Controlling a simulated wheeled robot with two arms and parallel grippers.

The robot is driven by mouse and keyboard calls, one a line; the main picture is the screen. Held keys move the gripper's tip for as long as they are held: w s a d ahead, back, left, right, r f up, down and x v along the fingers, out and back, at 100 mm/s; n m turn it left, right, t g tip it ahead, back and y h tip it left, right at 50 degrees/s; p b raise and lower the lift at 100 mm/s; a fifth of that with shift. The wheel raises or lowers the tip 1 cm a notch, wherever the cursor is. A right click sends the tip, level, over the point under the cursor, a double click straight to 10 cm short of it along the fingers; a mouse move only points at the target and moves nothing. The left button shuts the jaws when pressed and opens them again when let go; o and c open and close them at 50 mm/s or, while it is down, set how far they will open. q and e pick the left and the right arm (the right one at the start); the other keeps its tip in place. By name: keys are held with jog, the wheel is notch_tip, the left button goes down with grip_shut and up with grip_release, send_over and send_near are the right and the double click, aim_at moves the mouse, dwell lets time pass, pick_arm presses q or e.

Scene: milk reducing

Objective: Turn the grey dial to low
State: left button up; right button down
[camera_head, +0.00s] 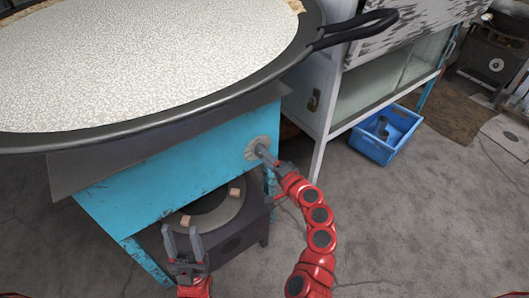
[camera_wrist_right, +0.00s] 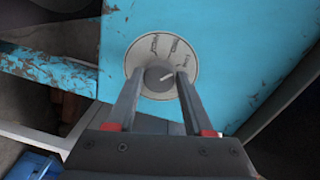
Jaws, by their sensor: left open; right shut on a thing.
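The grey dial (camera_wrist_right: 159,75) sits on a round pale plate (camera_wrist_right: 186,50) on the blue stove side. A white pointer line shows on the knob, and the plate's printed labels are too small to read surely. My right gripper (camera_wrist_right: 155,82) is shut on the dial, one finger on each side of it. In the head view the right gripper (camera_head: 265,153) reaches the plate (camera_head: 252,149) and hides the dial. My left gripper (camera_head: 184,243) is open and empty, in front of the lower part of the stove.
A wide black pan (camera_head: 290,62) of white liquid stands on the blue stove (camera_head: 130,190), its handle (camera_head: 355,28) jutting right. A burner (camera_head: 215,205) sits below. A white cabinet (camera_head: 330,105) and a blue crate (camera_head: 372,148) are to the right. The floor at lower right is clear.

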jog(key=shift+m+p, duration=0.35)
jog(key=shift+m, duration=0.45)
jog(key=shift+c, duration=1.4)
grip_release()
jog(key=shift+s+d, duration=0.1)
jog(key=p+v, duration=0.1)
jog(key=v, duration=1.6)
jog(key=shift+s+d+f, duration=0.1)
jog(key=shift+d, duration=0.05)
